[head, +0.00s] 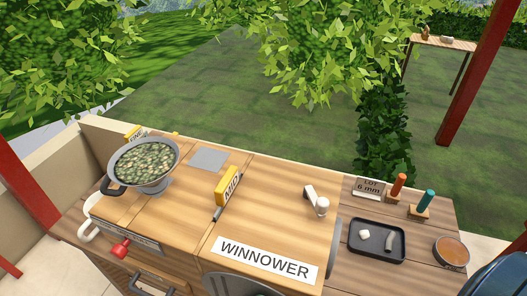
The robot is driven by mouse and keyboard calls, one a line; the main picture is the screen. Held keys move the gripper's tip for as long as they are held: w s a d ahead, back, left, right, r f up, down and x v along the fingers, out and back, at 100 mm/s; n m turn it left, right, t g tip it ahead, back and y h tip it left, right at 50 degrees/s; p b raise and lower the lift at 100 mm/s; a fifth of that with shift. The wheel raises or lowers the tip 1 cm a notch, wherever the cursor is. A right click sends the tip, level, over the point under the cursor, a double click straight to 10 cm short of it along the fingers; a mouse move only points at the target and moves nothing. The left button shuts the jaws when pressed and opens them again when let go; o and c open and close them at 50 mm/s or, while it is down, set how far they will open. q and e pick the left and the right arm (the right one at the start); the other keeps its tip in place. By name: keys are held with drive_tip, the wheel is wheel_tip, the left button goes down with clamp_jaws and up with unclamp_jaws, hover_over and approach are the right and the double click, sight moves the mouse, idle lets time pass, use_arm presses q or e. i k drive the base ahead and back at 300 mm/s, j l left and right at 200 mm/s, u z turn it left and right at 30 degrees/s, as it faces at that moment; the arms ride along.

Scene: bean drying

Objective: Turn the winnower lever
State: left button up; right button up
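The winnower is a wooden box with a white WINNOWER label (264,260) on its sloping front part. A short white lever with a round knob (321,206) stands on the right part of its top. A yellow block marked MID (227,186) stands near the left side of the top, with a dark slim piece at its foot. A red knob (121,249) sticks out from the front of the box to the left. Neither of my grippers is in view.
A pan of greenish beans (145,162) stands at the left. At right are a dark tray (377,254) with two small pale items, a LOT 6 mm sign (368,188), red (398,184) and teal (425,202) handled pieces, and a round orange-brown bowl (451,251).

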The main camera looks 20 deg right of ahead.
sight(321, 205)
drive_tip(key=z, duration=1.15)
drive_tip(key=k+j, duration=0.1)
